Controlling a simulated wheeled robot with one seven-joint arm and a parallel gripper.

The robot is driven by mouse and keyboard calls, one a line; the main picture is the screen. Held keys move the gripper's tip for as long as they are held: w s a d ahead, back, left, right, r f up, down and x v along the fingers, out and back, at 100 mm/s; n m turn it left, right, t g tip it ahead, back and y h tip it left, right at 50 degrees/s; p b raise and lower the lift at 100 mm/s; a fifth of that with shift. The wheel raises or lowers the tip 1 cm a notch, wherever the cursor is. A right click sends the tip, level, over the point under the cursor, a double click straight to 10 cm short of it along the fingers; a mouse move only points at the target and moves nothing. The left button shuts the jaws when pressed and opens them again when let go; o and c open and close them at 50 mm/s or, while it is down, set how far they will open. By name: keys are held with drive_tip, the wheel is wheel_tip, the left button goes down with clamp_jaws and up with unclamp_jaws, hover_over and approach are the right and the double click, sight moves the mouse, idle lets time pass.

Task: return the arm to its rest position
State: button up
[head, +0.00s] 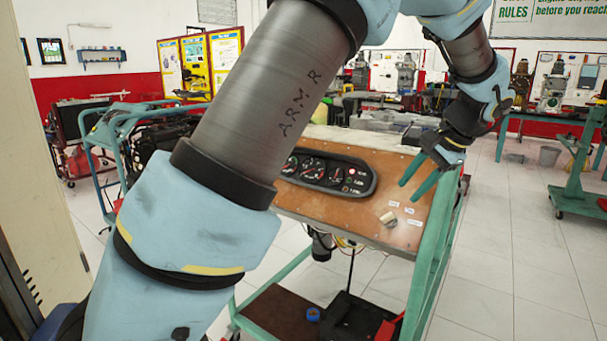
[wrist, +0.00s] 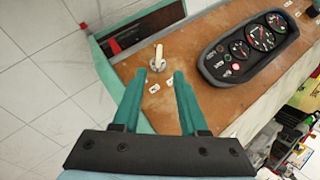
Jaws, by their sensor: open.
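My arm crosses the head view from lower left to upper right, in light blue and grey links. My gripper (head: 424,180) has two green fingers and hangs over the right end of the trainer's brown panel (head: 350,212). The fingers are apart with nothing between them. In the wrist view my gripper (wrist: 157,82) points towards a pale knob (wrist: 157,60) on the panel, with a visible gap between. The knob (head: 388,218) also shows in the head view, below and left of the fingertips. My arm hides part of the panel's left side.
A black gauge cluster (head: 325,172) is set in the panel, left of my gripper. The trainer's green frame (head: 436,240) stands just right of and below it. Other engine stands (head: 575,170) are at the far right. White tiled floor (head: 510,255) is clear on the right.

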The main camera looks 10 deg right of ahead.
drive_tip(key=w+a+f+n+g, duration=0.1)
drive_tip(key=w+a+n, duration=0.1)
drive_tip(key=a, duration=0.5)
drive_tip(key=w+a+f+n+g, duration=0.1)
drive_tip(key=w+a+f, duration=0.1)
drive_tip(key=a, duration=0.4)
drive_tip(key=s+a+f+n+h, duration=0.1)
drive_tip(key=s+a+n, duration=0.2)
drive_tip(key=a, duration=0.5)
drive_tip(key=s+a+f+n+h, duration=0.1)
drive_tip(key=s+a+f+n, duration=0.1)
drive_tip(key=a, duration=0.7)
drive_tip(key=s+a+f+n+g+h, duration=0.1)
drive_tip(key=s+a+n, duration=0.3)
drive_tip(key=a, duration=0.5)
drive_tip(key=shift+s+f+n+p, duration=0.4)
drive_tip(key=shift+f+p, duration=0.05)
drive_tip(key=shift+f, duration=0.2)
